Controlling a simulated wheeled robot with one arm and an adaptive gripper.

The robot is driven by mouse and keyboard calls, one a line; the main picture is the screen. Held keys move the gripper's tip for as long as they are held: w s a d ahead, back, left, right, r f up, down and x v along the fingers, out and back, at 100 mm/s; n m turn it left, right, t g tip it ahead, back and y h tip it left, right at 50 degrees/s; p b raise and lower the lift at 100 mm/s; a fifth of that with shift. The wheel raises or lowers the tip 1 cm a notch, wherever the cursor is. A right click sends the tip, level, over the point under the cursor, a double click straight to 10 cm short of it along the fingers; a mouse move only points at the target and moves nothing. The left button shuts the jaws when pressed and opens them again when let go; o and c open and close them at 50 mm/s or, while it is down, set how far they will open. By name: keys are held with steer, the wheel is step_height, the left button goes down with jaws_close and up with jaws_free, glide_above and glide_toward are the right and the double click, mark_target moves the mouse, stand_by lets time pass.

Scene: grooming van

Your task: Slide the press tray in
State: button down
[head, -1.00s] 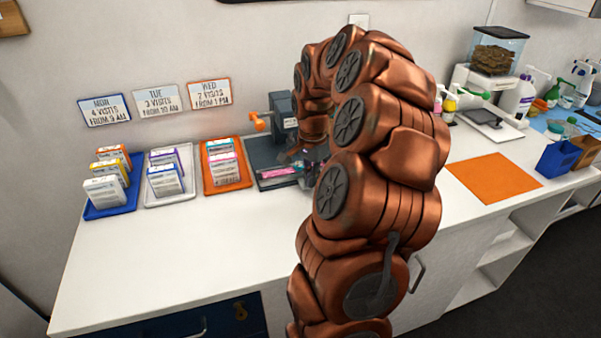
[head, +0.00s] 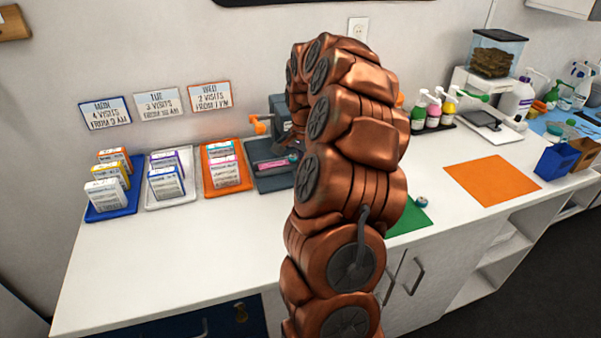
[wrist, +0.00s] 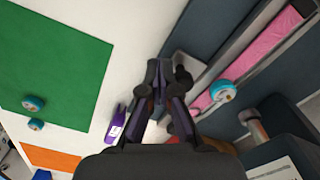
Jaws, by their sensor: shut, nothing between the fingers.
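The dark grey press (head: 279,118) with its orange-ended handle (head: 259,126) stands against the wall in the head view. Its dark base or tray (head: 266,182) extends toward the front and holds a pink piece (head: 272,164). My arm hides the right side of the press. In the wrist view the pink piece (wrist: 262,48) lies in a long grey channel, with a teal-topped round thing (wrist: 222,91) by its end. My gripper (wrist: 160,72) is shut and empty, left of the channel and apart from the pink piece in the picture. The head view hides my gripper behind the arm.
A green mat (wrist: 60,55) with small teal-topped round pieces (wrist: 34,104) lies beside the press. Blue (head: 110,210), white (head: 170,196) and orange (head: 224,180) trays of boxes stand left. An orange mat (head: 490,178) lies right. The front counter is clear.

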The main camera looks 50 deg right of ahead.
steer(key=shift+w+d+p, duration=0.15)
steer(key=shift+w+d, duration=0.2)
steer(key=shift+w, duration=0.3)
steer(key=shift+w+d+p, duration=0.15)
steer(key=shift+w+d, duration=0.2)
steer(key=shift+w, duration=0.35)
steer(key=shift+w+d+p, duration=0.15)
steer(key=shift+w+d, duration=0.2)
steer(key=shift+w, duration=0.3)
steer(key=shift+s+a+b, duration=0.25)
steer(key=shift+s+b, duration=0.4)
steer(key=shift+b, duration=0.1)
steer(key=shift+s+a, duration=0.2)
steer(key=shift+s, duration=0.1)
steer(key=shift+r, duration=3.55)
